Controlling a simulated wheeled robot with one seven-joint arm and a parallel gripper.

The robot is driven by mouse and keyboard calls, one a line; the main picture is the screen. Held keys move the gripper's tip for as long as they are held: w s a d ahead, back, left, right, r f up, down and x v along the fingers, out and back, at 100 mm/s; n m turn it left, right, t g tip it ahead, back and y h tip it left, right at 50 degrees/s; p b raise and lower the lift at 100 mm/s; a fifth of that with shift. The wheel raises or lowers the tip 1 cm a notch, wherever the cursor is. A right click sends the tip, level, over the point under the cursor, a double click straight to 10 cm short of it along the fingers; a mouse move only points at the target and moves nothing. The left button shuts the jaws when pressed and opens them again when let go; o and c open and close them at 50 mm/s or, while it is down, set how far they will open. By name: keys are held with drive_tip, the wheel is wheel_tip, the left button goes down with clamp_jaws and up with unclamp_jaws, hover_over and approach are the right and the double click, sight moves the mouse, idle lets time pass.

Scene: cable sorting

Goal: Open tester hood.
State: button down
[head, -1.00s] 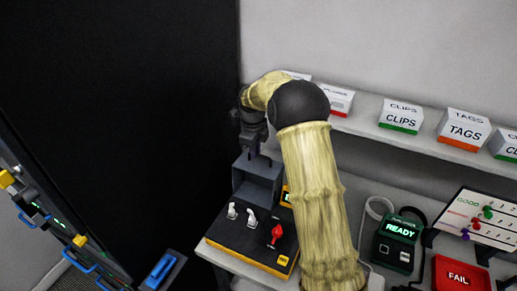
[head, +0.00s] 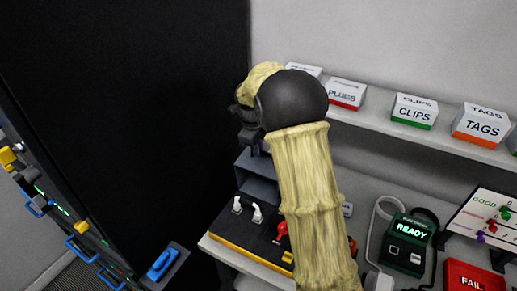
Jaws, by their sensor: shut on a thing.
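The tester (head: 258,232) is a dark box with a yellow front edge on the bench. White connectors and a red one stand on its top. Its grey hood (head: 258,187) is at the back of that top, behind the connectors. My gripper (head: 254,148) points down at the hood's upper edge and is shut on what looks like the hood's handle. The handle is too dark and small to make out, and my arm covers the right side of the tester. I cannot tell how far the hood is raised.
A black panel (head: 130,110) stands close on the left. A shelf with CLIPS (head: 414,112) and TAGS (head: 481,126) boxes runs behind my arm. A READY unit (head: 408,243), a red FAIL box (head: 474,278) and a sorting board (head: 490,222) are at the right.

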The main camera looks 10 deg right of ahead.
sight(252, 166)
drive_tip(key=shift+s+a+r+b, duration=0.1)
drive_tip(key=shift+s+a+b, duration=0.35)
drive_tip(key=shift+s+a, duration=0.7)
drive_tip(key=c, duration=1.5)
unclamp_jaws()
drive_tip(key=shift+d, duration=0.1)
drive_tip(key=shift+r, duration=0.1)
drive_tip(key=b+v, duration=0.1)
drive_tip(key=v, duration=1.6)
drive_tip(key=shift+d+r, duration=0.1)
